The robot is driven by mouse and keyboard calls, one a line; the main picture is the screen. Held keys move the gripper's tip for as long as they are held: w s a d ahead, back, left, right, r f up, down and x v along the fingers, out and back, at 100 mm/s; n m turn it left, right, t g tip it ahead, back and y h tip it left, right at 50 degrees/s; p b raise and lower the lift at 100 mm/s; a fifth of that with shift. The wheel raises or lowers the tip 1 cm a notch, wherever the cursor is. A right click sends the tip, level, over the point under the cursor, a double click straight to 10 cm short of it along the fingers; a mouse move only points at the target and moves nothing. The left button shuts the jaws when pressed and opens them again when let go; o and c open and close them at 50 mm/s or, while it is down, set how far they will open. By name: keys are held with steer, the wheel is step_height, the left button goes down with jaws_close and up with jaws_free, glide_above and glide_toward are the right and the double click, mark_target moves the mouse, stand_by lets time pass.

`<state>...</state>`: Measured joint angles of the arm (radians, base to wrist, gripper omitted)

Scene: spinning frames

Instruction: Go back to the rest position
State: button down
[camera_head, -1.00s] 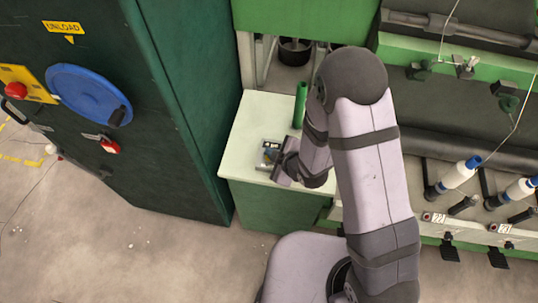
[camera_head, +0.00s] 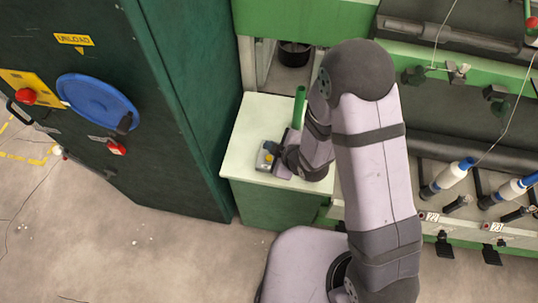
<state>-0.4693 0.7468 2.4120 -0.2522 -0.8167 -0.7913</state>
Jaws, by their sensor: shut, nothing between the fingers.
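My gripper (camera_head: 281,152) is at the end of my arm, low over the pale top of the green cabinet (camera_head: 253,124). It is shut and empty. It is close to a small grey device with a yellow part (camera_head: 265,159); whether they touch cannot be told. A green tube (camera_head: 299,107) stands upright on the cabinet top behind my gripper. My wrist hides part of the cabinet top.
A dark green machine with a blue handwheel (camera_head: 95,101) and a red button (camera_head: 26,96) stands at the left. The spinning frame with bobbins (camera_head: 455,172) is at the right. A dark pot (camera_head: 294,53) sits behind the cabinet. The floor in front is clear.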

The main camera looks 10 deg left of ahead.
stand_by(0.8)
steer(key=s+d+f+m+g+h, duration=0.3)
steer(key=s+d+m+g+h, duration=0.1)
steer(key=s+d, duration=0.45)
steer(key=s+d+f+m+g+h, duration=0.3)
steer(key=s+d+m+g, duration=0.3)
steer(key=s, duration=0.4)
steer(key=s+d+r+m+g, duration=0.1)
steer(key=s+d+r+m, duration=0.1)
steer(key=r, duration=0.3)
steer(key=s+d+r+m, duration=0.2)
steer(key=d+r, duration=0.1)
steer(key=r, duration=0.2)
steer(key=w+d+r+m+t+b, duration=0.1)
steer(key=w+d+r+m+t, duration=0.2)
steer(key=w+r, duration=0.4)
steer(key=shift+w+d+r+t+y, duration=0.35)
steer(key=shift+w+d+t+y, duration=0.05)
steer(key=shift+w+d+t, duration=0.2)
